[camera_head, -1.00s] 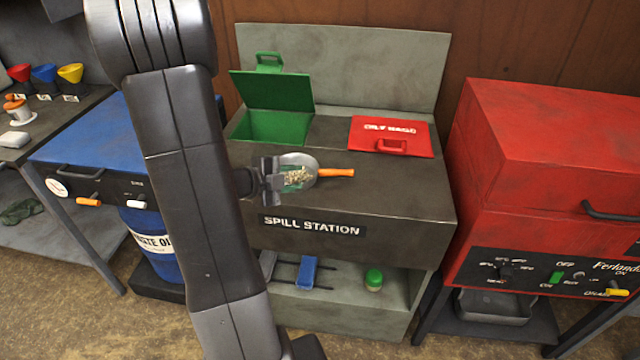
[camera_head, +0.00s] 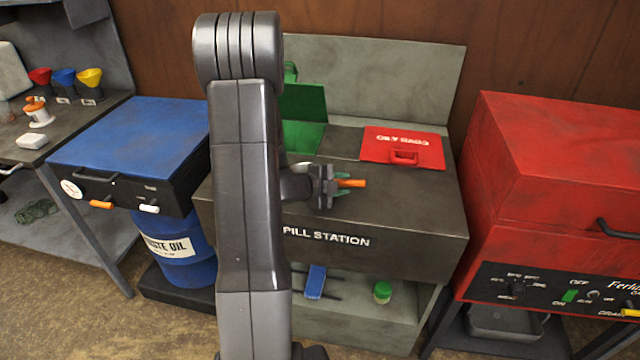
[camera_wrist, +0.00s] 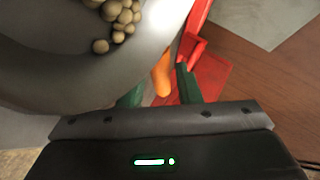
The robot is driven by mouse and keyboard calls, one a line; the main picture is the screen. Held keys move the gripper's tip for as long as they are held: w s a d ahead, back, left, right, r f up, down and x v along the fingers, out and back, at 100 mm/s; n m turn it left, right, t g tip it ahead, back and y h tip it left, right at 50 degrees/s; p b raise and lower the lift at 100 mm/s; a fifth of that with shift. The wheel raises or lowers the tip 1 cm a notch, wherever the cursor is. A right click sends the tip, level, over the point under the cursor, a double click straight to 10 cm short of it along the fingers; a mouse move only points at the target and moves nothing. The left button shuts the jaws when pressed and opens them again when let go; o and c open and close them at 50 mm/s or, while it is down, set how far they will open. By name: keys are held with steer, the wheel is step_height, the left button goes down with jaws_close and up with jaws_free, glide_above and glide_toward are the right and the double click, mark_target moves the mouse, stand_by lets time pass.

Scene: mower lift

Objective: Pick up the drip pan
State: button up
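A shallow grey pan (camera_head: 505,322), which looks like the drip pan, sits on the low shelf under the red machine at the right of the head view. My gripper (camera_head: 340,186) is well to its left, over the top of the spill station. Its green fingertips are apart in the wrist view (camera_wrist: 160,92). The orange handle (camera_head: 352,183) of a metal scoop shows between or just beyond them. The scoop bowl (camera_wrist: 60,70) holds tan pellets and fills the upper left of the wrist view. My arm hides most of the scoop in the head view.
The spill station (camera_head: 420,215) has an open green bin (camera_head: 303,104) and a red lid (camera_head: 403,146) on top. The red machine (camera_head: 560,180) overhangs the pan's shelf. A blue waste oil drum (camera_head: 180,245) stands at left. Floor is clear in front.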

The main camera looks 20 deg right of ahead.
steer(key=shift+w+d+f, duration=0.1)
steer(key=shift+d, duration=0.15)
jaws_close()
